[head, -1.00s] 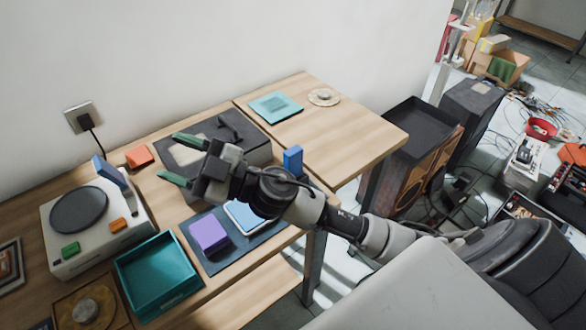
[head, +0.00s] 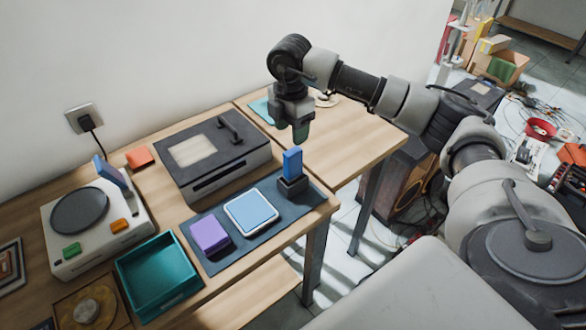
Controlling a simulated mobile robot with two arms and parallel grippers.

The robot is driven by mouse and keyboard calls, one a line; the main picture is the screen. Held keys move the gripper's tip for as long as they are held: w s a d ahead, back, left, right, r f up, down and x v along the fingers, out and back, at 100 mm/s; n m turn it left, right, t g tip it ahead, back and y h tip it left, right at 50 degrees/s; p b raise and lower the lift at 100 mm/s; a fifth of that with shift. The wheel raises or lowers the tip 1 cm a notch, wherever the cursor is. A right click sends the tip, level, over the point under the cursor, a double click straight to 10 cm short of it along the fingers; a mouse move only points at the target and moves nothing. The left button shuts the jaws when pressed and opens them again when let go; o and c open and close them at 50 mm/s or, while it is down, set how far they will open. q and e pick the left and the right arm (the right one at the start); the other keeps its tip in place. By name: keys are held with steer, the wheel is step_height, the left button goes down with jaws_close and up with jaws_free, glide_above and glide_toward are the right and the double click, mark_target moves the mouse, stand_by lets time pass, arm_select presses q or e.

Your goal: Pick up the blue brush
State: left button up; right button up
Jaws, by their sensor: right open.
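A blue upright block, which looks like the blue brush (head: 292,161), stands in a small black holder (head: 293,185) at the right end of a dark mat (head: 224,257). My right gripper (head: 301,131) points down with its green fingertips just above and slightly to the right of the blue block in the picture. It is open and holds nothing that I can see; one finger largely hides the other. My left gripper is not in view.
A light blue pad (head: 251,210) and a purple block (head: 209,235) lie on the mat. A teal tray (head: 158,268), a turntable (head: 78,210) and a dark-topped device (head: 212,155) stand nearby on the wooden table. A speaker (head: 392,190) stands right of it.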

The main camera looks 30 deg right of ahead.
mark_target(293, 151)
step_height(293, 151, down, 4)
steer(key=shift+r, duration=0.2)
steer(key=shift+d+f+p, duration=0.1)
steer(key=shift+f+p, duration=0.45)
steer(key=shift+p, duration=0.1)
steer(key=f, duration=0.1)
steer(key=f+p, duration=0.1)
steer(key=f, duration=0.1)
steer(key=shift+d+f, duration=0.2)
steer(key=shift+f, duration=0.5)
steer(key=shift+c, duration=0.4)
steer(key=c, duration=0.9)
